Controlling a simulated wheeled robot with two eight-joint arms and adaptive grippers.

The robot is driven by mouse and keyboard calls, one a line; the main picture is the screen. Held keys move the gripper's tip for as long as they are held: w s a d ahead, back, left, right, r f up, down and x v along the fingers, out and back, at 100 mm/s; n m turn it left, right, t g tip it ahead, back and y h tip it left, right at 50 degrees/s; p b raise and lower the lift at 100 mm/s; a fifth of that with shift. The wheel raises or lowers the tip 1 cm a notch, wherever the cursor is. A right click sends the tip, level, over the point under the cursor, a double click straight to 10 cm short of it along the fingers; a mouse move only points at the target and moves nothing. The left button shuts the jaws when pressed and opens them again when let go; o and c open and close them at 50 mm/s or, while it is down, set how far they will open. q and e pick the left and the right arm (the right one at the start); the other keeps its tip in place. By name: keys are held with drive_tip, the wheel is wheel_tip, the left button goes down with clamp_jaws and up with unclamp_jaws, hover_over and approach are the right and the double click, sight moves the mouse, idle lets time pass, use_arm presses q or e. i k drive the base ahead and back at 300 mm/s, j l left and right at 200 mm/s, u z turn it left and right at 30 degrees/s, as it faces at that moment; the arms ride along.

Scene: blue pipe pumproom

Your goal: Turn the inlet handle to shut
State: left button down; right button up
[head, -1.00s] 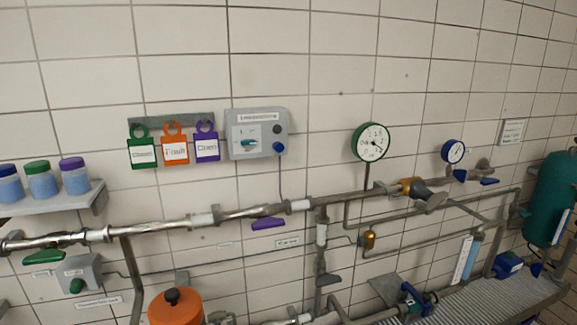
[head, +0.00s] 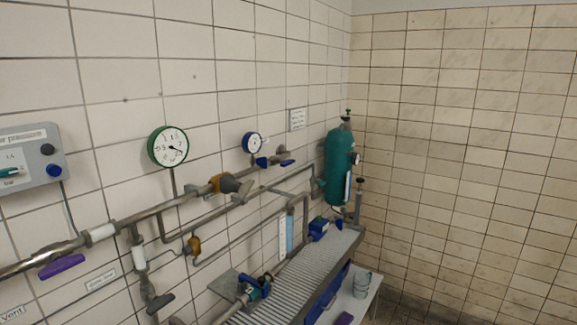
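Several valve handles show on the wall pipes, and I cannot tell from the labels which one is the inlet handle. A purple lever (head: 62,266) hangs under the main pipe (head: 150,213) at the left. A grey handle (head: 240,193) sits beside a brass-coloured fitting (head: 216,184) on that pipe. A dark grey handle (head: 160,302) is on the lower vertical pipe. A blue lever (head: 287,162) is on a short pipe beside the small blue gauge (head: 252,142). Neither of my grippers is in view.
A green-rimmed gauge (head: 168,147) and a grey control box (head: 28,158) are on the tiled wall. A teal tank (head: 339,168) stands near the corner. A ribbed grey bench (head: 285,283) runs below the pipes. The right tiled wall (head: 460,150) is bare.

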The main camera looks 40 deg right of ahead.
sight(286, 162)
drive_tip(key=k+l, duration=0.1)
drive_tip(key=l, duration=0.85)
drive_tip(key=k+l, duration=0.15)
drive_tip(key=l, duration=0.3)
